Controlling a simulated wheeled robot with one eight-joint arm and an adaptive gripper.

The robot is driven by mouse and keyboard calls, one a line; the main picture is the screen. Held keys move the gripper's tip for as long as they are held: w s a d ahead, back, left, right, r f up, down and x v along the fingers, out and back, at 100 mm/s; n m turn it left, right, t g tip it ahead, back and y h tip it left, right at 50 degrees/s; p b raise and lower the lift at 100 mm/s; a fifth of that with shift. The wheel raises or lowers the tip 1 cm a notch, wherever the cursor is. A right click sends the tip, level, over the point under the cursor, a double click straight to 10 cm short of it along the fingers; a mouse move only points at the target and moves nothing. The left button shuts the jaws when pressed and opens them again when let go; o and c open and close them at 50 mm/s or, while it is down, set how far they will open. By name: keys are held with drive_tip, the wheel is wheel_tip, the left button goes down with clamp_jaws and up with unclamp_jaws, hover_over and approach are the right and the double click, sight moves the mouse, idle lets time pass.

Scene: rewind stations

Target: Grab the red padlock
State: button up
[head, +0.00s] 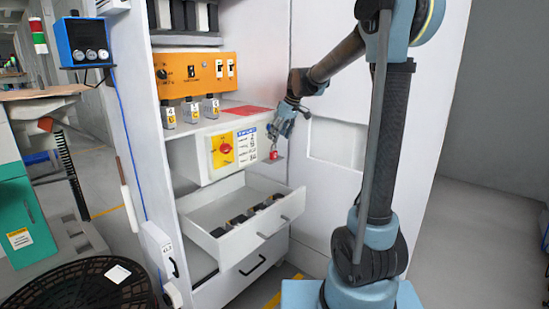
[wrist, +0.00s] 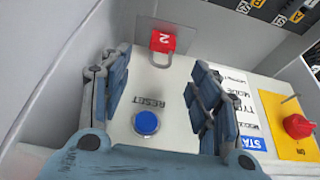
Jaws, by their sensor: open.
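The red padlock (wrist: 162,42) shows in the wrist view with a white "2" on its body and a grey shackle pointing towards me. It lies beyond my gripper's fingertips, near the middle between them. In the head view the red padlock (head: 273,155) is small, beside the switch box's right side and just below my gripper. My gripper (head: 283,127) is open and empty. In the wrist view its blue fingers (wrist: 160,85) stand apart on either side, with the padlock not between them. Whether the padlock hangs or rests on something is hard to tell.
The white switch box (head: 198,157) has a red rotary switch (head: 226,148) on a yellow plate. A blue RESET button (wrist: 146,122) sits below the padlock in the wrist view. An open drawer (head: 215,228) juts out below. The cabinet's right panel (head: 335,110) stands close to my arm.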

sight(274, 151)
drive_tip(key=shift+x, duration=4.2)
drive_tip(key=shift+s, duration=0.2)
drive_tip(key=shift+c, duration=0.3)
drive_tip(key=c, duration=1.1)
